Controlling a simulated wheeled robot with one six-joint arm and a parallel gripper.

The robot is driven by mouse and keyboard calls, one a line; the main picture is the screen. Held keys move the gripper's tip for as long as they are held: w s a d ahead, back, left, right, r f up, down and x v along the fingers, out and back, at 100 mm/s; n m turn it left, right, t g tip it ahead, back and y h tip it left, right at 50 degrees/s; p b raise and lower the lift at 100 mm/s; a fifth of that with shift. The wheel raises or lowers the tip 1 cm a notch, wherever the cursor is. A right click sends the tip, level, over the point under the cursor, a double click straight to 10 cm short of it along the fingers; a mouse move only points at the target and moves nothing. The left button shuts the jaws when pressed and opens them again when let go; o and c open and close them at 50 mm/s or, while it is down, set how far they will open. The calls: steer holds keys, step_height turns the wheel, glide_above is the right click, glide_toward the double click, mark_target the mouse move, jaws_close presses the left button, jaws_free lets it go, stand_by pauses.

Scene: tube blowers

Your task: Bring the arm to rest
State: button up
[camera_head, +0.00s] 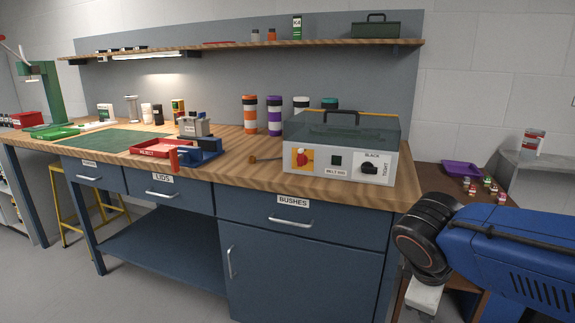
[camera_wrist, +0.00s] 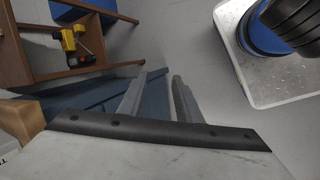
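My arm, blue with a black joint, reaches in from the right edge of the head view, beside the right end of the workbench (camera_head: 410,192). A pale part of my wrist hangs below the black joint, and the fingers cannot be made out there. In the wrist view my gripper (camera_wrist: 159,76) shows two grey fingers with a clear gap between them. It is open, and nothing is seen between the fingers.
A brown side table (camera_head: 430,178) with a purple tray (camera_head: 462,169) stands close behind my arm. A grey tester box (camera_head: 341,145) sits on the bench's right end. In the wrist view, a brown shelf unit (camera_wrist: 118,66) holds a yellow-and-black tool (camera_wrist: 74,40). Grey floor (camera_wrist: 185,40) is bare beside it.

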steer(key=s+m+y, duration=0.1)
steer(key=m, duration=0.2)
steer(key=s+f+m+t+y, duration=0.1)
steer(key=s+m, duration=0.1)
steer(key=m, duration=0.1)
steer(key=s+f+m+y, duration=0.1)
steer(key=s+m+y, duration=0.1)
steer(key=m, duration=0.2)
steer(key=shift+s+d+t, duration=0.1)
steer(key=shift+s+t, duration=0.1)
steer(key=shift+t, duration=0.1)
stand_by(1.4)
